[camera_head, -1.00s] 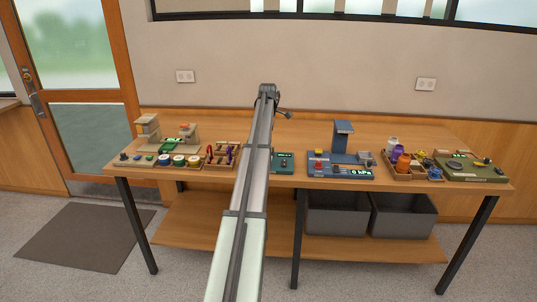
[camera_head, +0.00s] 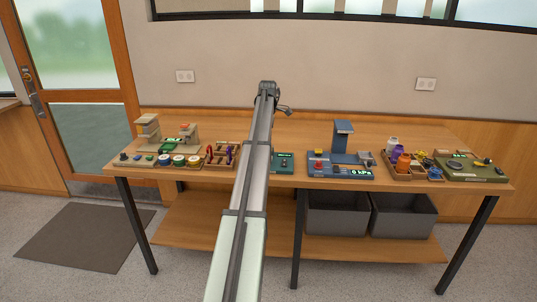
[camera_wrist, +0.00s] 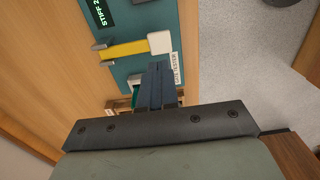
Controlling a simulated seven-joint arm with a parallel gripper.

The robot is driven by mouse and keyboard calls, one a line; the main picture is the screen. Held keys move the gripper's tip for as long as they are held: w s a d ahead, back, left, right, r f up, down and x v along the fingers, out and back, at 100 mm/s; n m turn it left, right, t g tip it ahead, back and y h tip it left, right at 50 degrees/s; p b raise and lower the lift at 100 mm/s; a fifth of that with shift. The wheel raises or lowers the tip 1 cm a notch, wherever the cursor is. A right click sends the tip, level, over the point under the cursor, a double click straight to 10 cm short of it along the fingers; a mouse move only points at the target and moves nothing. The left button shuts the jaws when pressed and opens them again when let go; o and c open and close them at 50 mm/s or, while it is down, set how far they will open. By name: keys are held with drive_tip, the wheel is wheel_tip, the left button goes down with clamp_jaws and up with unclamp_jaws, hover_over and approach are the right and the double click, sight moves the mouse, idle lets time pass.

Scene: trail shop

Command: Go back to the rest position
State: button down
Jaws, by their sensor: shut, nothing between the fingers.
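My arm (camera_head: 250,185) reaches from the bottom of the head view over the middle of the workbench. My gripper's fingers are not clear there. In the wrist view my gripper (camera_wrist: 158,70) shows its dark fingers together, with nothing between them. In that view they appear over the lower edge of a teal device (camera_wrist: 126,68). The device has a lit display (camera_wrist: 100,14), a yellow bar (camera_wrist: 124,49) and a pale block (camera_wrist: 160,42). I cannot tell the exact height of the fingers above it.
The workbench (camera_head: 400,134) holds a blue press-like device (camera_head: 343,142), a tray with purple and orange pieces (camera_head: 418,176), an olive device (camera_head: 480,174) and a wooden rack (camera_head: 213,162). White-and-green round pieces (camera_head: 179,160) sit at left. Grey bins (camera_head: 337,217) stand below.

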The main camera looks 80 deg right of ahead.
drive_tip(key=shift+f, duration=3.05)
drive_tip(key=shift+f, duration=0.15)
drive_tip(key=shift+f, duration=1.65)
drive_tip(key=shift+r, duration=0.2)
idle(0.5)
drive_tip(key=shift+r, duration=1.6)
drive_tip(key=shift+r, duration=2.5)
